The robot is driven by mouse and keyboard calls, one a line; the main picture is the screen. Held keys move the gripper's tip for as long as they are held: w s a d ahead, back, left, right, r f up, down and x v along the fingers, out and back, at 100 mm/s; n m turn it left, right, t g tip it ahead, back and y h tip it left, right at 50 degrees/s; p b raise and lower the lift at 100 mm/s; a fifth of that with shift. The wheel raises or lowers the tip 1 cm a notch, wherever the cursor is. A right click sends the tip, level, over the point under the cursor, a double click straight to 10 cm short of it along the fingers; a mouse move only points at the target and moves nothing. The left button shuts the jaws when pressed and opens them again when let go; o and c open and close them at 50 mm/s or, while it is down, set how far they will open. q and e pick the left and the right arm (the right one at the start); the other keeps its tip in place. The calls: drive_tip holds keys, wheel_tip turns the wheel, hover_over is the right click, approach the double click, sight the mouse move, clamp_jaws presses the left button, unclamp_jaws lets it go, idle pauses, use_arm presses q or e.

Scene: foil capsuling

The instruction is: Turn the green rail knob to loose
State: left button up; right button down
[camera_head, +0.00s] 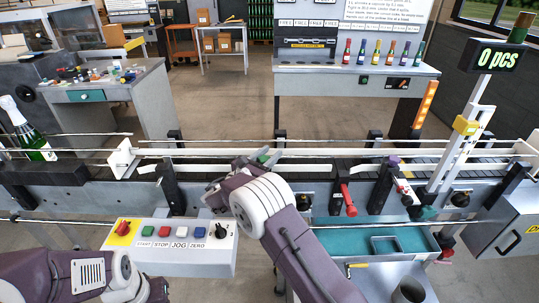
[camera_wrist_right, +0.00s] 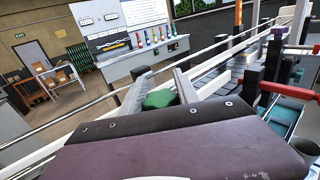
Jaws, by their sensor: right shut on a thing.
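The green rail knob (camera_wrist_right: 160,99) sits between the two grey fingers of my right gripper (camera_wrist_right: 161,92) in the right wrist view. The gripper is shut on it. In the head view the knob (camera_head: 263,157) is a small green patch at the conveyor's front guide rail, partly covered by the fingers and my right wrist. Its pointer or marking is hidden, so I cannot tell whether it is tight or loose. My left arm is at the lower left of the head view; its fingers do not show.
A purple knob (camera_head: 394,160) and a red handle (camera_head: 348,200) are to the right along the conveyor. A button panel (camera_head: 170,262) is in front, left of my right arm. A bottle (camera_head: 32,140) stands on the conveyor's left end.

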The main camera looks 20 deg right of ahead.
sight(260, 162)
idle(0.5)
drive_tip(key=c, duration=0.9)
unclamp_jaws()
drive_tip(key=shift+a, duration=0.15)
drive_tip(key=b+v, duration=0.1)
drive_tip(key=v, duration=0.8)
